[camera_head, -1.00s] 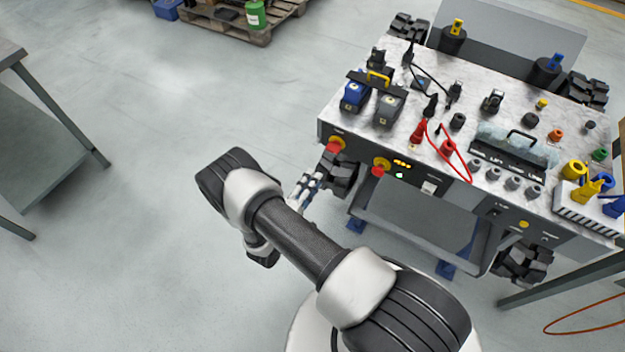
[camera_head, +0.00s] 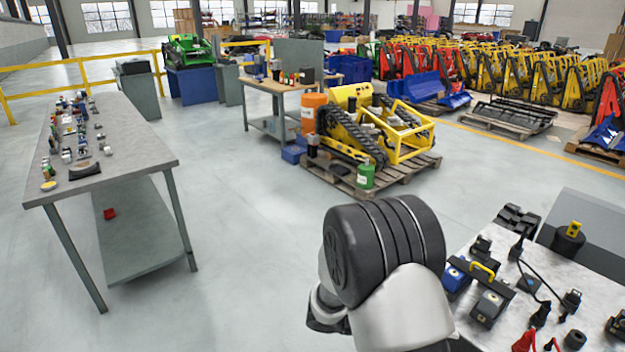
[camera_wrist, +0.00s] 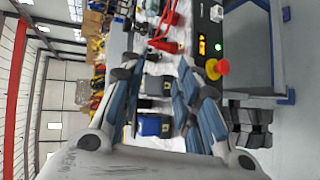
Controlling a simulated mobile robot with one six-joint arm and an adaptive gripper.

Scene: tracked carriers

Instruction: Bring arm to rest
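My gripper (camera_wrist: 158,78) shows in the wrist view with its two blue-grey fingers spread apart. Nothing is held between them; parts of the carrier's top show through the gap. In the head view the gripper is hidden or out of frame, and only my bent arm shows at the lower middle. The tracked carrier (camera_head: 594,267) with a marble-like top stands at the lower right of the head view, to the right of my arm. In the wrist view, turned sideways, its red stop button (camera_wrist: 217,67) and dark front panel are right of the fingers.
A grey workbench (camera_head: 140,150) with small parts stands at the left. A yellow tracked machine (camera_head: 375,125) sits on a pallet (camera_head: 345,180) ahead, with a green canister (camera_head: 366,176) on it. Open floor (camera_head: 250,230) lies between the bench and my arm. Yellow railings run behind.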

